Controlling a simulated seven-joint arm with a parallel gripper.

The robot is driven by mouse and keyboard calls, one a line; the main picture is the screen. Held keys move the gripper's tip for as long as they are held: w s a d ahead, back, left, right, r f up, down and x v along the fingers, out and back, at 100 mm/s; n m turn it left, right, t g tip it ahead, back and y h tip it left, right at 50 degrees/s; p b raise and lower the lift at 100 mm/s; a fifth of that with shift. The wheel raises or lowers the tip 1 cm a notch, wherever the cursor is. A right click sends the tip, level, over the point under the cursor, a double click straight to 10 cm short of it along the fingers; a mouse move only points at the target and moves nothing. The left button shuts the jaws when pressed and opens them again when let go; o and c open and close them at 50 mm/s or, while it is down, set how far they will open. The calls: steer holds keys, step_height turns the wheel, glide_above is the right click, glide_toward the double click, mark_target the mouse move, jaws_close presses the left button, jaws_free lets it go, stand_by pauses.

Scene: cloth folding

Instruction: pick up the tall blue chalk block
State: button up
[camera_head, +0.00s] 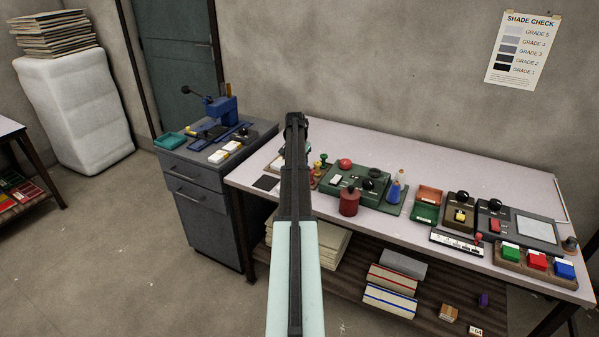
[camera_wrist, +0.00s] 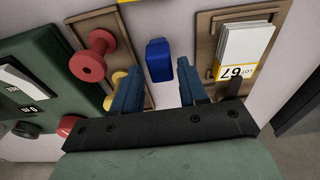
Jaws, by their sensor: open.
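A tall blue block (camera_wrist: 159,60) stands on the pale bench top in the wrist view, just past the fingertips and in line with the gap between them. My gripper (camera_wrist: 158,78) is open, one blue finger to each side of the gap, with nothing held. The fingers appear apart from the block. In the head view my own arm covers the middle of the picture. I cannot make out the gripper's fingers or this block there.
A wooden rack with a red knobbed piece (camera_wrist: 90,57) and a yellow one is left of the block. A wooden holder with white cards (camera_wrist: 243,50) is to its right. A green device (camera_wrist: 45,75) lies farther left. A dark red jar (camera_head: 349,202) stands on the bench (camera_head: 470,165).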

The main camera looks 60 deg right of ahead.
steer(key=shift+d+f, duration=0.2)
steer(key=shift+f, duration=1.25)
steer(key=shift+c, duration=0.4)
steer(key=c, duration=0.6)
steer(key=shift+r, duration=0.1)
steer(key=shift+c, duration=0.2)
step_height(320, 180, up, 10)
steer(key=shift+f, duration=0.1)
